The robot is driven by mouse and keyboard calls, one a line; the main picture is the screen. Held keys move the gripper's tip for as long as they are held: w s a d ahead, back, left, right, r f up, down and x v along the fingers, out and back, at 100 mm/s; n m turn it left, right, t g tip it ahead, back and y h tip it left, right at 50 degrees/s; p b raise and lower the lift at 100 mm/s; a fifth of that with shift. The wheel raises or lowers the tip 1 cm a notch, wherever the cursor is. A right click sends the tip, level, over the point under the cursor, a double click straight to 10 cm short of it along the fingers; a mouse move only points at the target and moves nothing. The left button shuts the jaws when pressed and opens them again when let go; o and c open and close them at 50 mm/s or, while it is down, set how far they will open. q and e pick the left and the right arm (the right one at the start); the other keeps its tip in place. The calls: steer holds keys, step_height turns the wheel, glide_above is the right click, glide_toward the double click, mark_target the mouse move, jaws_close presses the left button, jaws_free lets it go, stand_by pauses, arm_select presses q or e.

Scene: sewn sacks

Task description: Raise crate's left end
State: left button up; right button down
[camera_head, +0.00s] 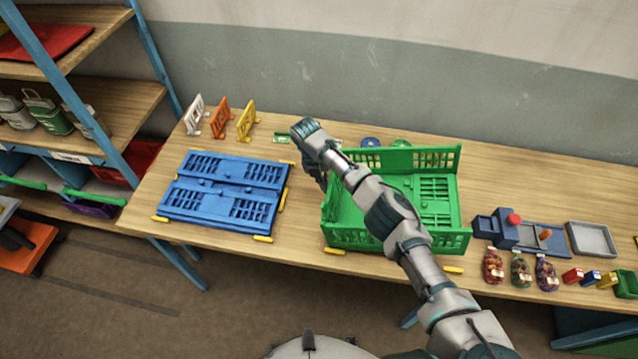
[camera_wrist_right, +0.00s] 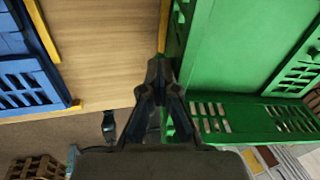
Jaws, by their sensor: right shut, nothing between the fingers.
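The green crate (camera_head: 430,205) stands on the table in the middle of the head view. Its slotted back and front walls are upright. A plain green panel at its left end (camera_head: 343,208) shows beside my arm; its exact angle is hard to tell, since my arm covers part of it. My right gripper (camera_head: 319,181) is shut and empty at the crate's left side. In the wrist view the closed fingertips (camera_wrist_right: 158,68) are just left of the crate's green edge (camera_wrist_right: 188,60); whether they touch is unclear. My left gripper is not in view.
A folded blue crate (camera_head: 225,190) lies flat to the left, with bare table between. Yellow strips (camera_head: 335,251) mark the table around both crates. Small upright panels (camera_head: 220,118) stand at the back left. Net bags (camera_head: 520,270) and a grey tray (camera_head: 591,239) are at the right.

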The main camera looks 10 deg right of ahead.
steer(key=shift+s+d+f, duration=0.5)
steer(key=shift+d+f, duration=0.1)
steer(key=shift+f, duration=0.25)
steer(key=c, duration=1.3)
jaws_free()
steer(key=shift+s, duration=0.1)
steer(key=shift+c, duration=0.2)
steer(key=shift+o, duration=1.3)
steer(key=shift+w+a, duration=0.2)
steer(key=v, duration=1.2)
steer(key=shift+w+a+r, duration=0.2)
steer(key=shift+w+r, duration=0.05)
steer(key=shift+c, duration=1.3)
steer(key=shift+w+d, duration=0.1)
steer(key=shift+w, duration=0.05)
steer(key=shift+d, duration=0.2)
